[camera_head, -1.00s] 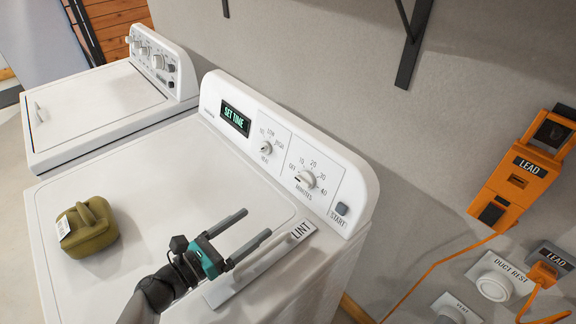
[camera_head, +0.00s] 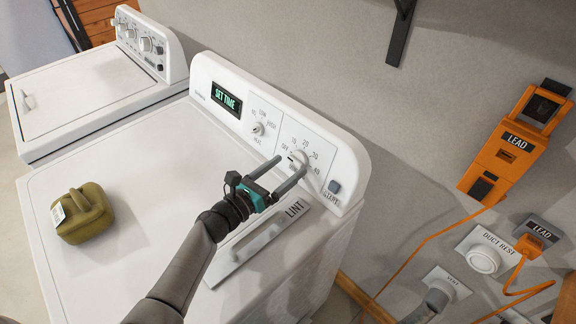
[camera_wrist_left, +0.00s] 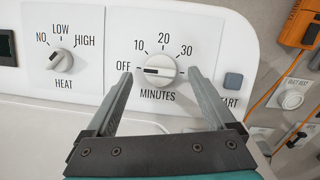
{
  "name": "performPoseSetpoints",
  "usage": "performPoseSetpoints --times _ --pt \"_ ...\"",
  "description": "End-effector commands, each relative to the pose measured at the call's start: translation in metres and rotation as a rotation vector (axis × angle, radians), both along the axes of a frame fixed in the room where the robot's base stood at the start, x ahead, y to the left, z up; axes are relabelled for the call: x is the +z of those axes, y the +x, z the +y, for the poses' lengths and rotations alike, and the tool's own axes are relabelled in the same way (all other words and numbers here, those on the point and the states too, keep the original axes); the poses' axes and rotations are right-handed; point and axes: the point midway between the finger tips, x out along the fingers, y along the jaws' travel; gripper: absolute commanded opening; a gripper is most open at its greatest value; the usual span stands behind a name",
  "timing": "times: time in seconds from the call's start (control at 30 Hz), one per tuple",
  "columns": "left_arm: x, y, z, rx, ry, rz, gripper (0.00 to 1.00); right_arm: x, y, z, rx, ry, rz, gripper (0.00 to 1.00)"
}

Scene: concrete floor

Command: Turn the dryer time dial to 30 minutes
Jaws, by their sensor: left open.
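The white dryer (camera_head: 130,215) carries a back panel with a minutes dial (camera_head: 298,158). In the left wrist view the minutes dial (camera_wrist_left: 159,69) is a round white knob whose dark mark points left, towards OFF. The 10, 20 and 30 labels run around it, with 30 at upper right. My left gripper (camera_head: 291,166) is open, one finger on each side of the dial. In the left wrist view the gripper (camera_wrist_left: 160,76) shows gaps between its fingers and the knob. The display (camera_head: 226,98) reads SET TIME. My right gripper is not in view.
The heat dial (camera_head: 257,129) is left of the minutes dial, and the start button (camera_head: 334,187) is right of it. The lint handle (camera_head: 256,240) lies below my left gripper. An olive canister (camera_head: 82,213) stands on the dryer top. Orange lead equipment (camera_head: 510,145) is on the right wall.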

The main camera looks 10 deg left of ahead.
Motion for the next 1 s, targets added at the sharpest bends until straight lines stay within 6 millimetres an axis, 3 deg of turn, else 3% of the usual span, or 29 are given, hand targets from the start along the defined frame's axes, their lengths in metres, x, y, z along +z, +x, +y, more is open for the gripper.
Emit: performPoseSetpoints --times 0.2,0.47,1.0 --pt "-0.0004 0.0112 -0.0066 0.000 0.000 0.001 0.89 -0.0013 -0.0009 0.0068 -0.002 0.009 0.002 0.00" --pt "-0.0001 0.0121 -0.0071 0.000 0.000 0.001 0.89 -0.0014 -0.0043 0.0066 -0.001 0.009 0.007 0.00" --pt "-0.0002 0.0117 -0.0068 0.000 0.000 0.001 0.30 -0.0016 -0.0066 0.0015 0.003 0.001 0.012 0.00"
